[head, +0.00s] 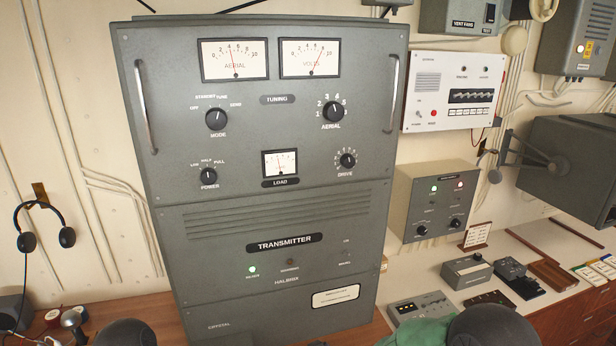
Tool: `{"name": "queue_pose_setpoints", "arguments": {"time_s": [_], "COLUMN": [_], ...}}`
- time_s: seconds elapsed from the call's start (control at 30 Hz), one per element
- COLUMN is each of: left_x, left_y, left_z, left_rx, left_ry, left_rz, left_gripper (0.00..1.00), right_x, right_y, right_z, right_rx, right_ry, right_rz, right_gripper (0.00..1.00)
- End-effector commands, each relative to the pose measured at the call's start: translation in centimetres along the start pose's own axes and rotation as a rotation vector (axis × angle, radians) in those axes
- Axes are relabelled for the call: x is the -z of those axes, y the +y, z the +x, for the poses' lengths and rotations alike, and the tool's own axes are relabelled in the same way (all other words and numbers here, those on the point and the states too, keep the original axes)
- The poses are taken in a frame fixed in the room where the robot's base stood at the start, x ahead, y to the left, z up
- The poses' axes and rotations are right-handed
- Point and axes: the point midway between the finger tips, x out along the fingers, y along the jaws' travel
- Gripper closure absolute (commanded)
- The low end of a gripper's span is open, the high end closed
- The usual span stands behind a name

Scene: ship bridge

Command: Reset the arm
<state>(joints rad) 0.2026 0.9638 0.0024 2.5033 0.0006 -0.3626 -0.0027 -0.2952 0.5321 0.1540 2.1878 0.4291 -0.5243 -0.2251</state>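A large grey transmitter cabinet (290,218) stands upright in the middle of the head view. Its upper panel has an AERIAL meter (234,60), a VOLTS meter (310,58) and a small LOAD meter (280,162). Black knobs show for MODE (216,118), AERIAL tuning (333,111), POWER (208,176) and DRIVE (347,160). A green lamp (252,269) is lit low on the front. Neither of my grippers shows. Dark rounded shapes cut into the bottom edge on both sides, with no fingers visible on them.
A headset (44,226) hangs on the left wall. On the right wall are a white panel (455,91) and a grey box (437,200) with lit lamps. The right desk holds small devices, including a grey box (467,271). A green item (415,333) is partly hidden at the bottom.

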Motion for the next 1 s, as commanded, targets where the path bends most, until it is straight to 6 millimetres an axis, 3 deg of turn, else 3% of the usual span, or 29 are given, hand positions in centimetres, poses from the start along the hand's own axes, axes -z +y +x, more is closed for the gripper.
{"name": "queue_pose_setpoints", "arguments": {"time_s": [0.03, 0.27, 0.5, 0.6, 0.7, 0.8, 1.0], "left_x": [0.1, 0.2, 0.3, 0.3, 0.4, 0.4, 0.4], "left_y": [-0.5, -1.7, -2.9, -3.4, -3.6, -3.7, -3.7], "left_z": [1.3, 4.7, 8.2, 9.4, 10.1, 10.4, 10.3], "left_rx": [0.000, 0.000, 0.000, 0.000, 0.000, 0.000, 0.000], "left_ry": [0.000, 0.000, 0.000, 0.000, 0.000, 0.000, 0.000], "left_rz": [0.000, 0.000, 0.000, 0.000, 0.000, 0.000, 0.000], "left_gripper": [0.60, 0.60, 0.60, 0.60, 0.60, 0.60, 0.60], "right_x": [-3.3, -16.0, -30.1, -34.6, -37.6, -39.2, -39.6], "right_y": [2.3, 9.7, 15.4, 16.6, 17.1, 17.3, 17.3], "right_z": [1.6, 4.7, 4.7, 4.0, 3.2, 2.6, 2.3], "right_rx": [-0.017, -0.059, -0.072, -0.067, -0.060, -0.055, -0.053], "right_ry": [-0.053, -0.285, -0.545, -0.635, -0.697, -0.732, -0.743], "right_rz": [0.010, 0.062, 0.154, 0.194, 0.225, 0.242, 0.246], "right_gripper": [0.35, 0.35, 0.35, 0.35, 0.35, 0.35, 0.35]}}
